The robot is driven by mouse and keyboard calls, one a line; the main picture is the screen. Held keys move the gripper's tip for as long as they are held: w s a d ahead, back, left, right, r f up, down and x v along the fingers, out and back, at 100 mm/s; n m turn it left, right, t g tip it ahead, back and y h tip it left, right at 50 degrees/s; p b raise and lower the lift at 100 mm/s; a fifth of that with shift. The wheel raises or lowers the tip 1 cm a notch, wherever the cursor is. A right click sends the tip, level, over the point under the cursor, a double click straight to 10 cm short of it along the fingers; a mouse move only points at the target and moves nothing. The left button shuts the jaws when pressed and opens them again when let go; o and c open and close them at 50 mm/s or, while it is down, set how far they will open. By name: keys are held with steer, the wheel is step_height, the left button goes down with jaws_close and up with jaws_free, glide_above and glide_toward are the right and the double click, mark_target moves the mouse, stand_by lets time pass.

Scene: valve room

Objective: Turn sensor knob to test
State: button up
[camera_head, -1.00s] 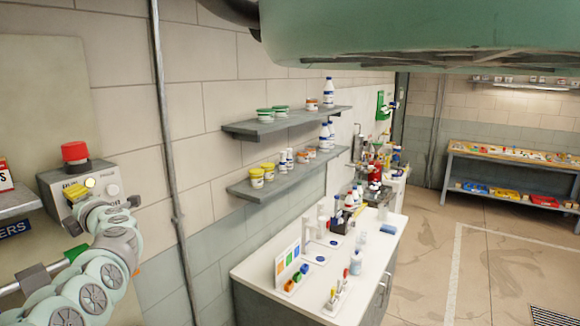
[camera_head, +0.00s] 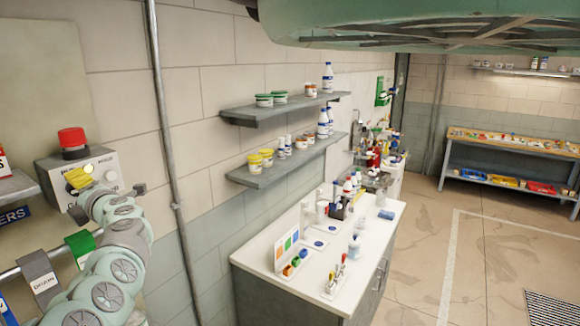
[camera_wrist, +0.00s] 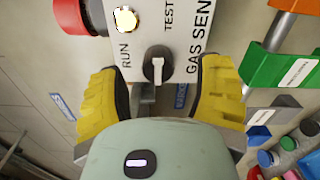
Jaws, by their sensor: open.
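The gas sensor box (camera_head: 104,166) is a pale grey wall box at the left of the head view. In the wrist view its face (camera_wrist: 189,28) shows the labels RUN, TEST and "GAS SEN". The knob (camera_wrist: 158,62) is dark with a white pointer mark, which lies roughly up and down in the picture. I cannot tell which label it points to. My gripper (camera_wrist: 160,73) is open, its yellow fingers on either side of the knob with a gap to each. In the head view my gripper (camera_head: 79,180) is in front of the box and hides its lower face.
Green (camera_head: 80,246) and grey (camera_head: 38,277) tagged handles are below the box. A vertical pipe (camera_head: 162,110) runs to its right, before the shelves (camera_head: 283,108) and white bench (camera_head: 255,257).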

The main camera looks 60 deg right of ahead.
steer(key=s, duration=0.9)
steer(key=shift+s, duration=0.3)
steer(key=shift+d+r, duration=0.1)
stand_by(0.4)
